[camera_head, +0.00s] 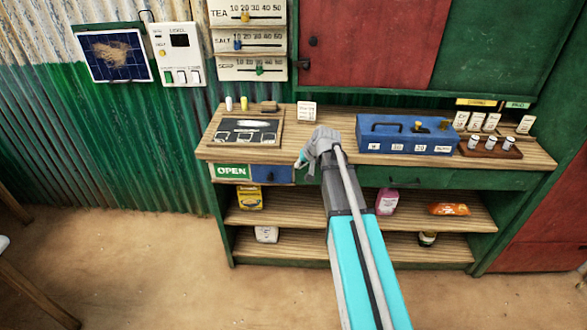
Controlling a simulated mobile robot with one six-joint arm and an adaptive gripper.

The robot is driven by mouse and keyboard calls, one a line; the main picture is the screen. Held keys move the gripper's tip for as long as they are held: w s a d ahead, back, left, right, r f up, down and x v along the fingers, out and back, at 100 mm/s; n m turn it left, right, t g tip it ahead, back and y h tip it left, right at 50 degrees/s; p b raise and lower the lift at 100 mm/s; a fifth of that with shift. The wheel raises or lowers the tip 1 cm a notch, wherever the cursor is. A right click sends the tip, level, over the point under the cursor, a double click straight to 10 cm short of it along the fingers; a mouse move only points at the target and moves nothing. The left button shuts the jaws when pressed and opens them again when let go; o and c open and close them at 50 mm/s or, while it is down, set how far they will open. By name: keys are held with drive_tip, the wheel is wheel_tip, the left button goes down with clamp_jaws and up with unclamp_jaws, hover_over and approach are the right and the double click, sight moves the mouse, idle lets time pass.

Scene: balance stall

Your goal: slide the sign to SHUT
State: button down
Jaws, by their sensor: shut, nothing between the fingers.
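The sign is set in the counter's front edge at the left. Its green OPEN face (231,171) shows, with white letters. A blue sliding panel (270,174) with a small dark knob covers the part to the right of it, and no SHUT lettering is visible. My gripper (301,164) is shut and empty. It is just right of the blue panel, near the counter's front edge. I cannot tell whether it touches the panel.
The wooden counter (340,143) carries a dark slate board (245,132), a white card (307,111) and a blue cash box (407,137). Shelves below hold a yellow packet (250,198) and a pink container (387,202).

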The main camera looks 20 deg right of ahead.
sight(279, 176)
drive_tip(key=shift+b+x, duration=4)
drive_tip(key=shift+x, duration=0.85)
drive_tip(key=shift+w+a+f, duration=0.15)
drive_tip(key=shift+w+a, duration=0.1)
drive_tip(key=shift+a, duration=0.65)
drive_tip(key=shift+w+a+f, duration=0.15)
drive_tip(key=shift+w+a, duration=0.1)
drive_tip(key=shift+a, duration=0.65)
drive_tip(key=shift+w, duration=0.1)
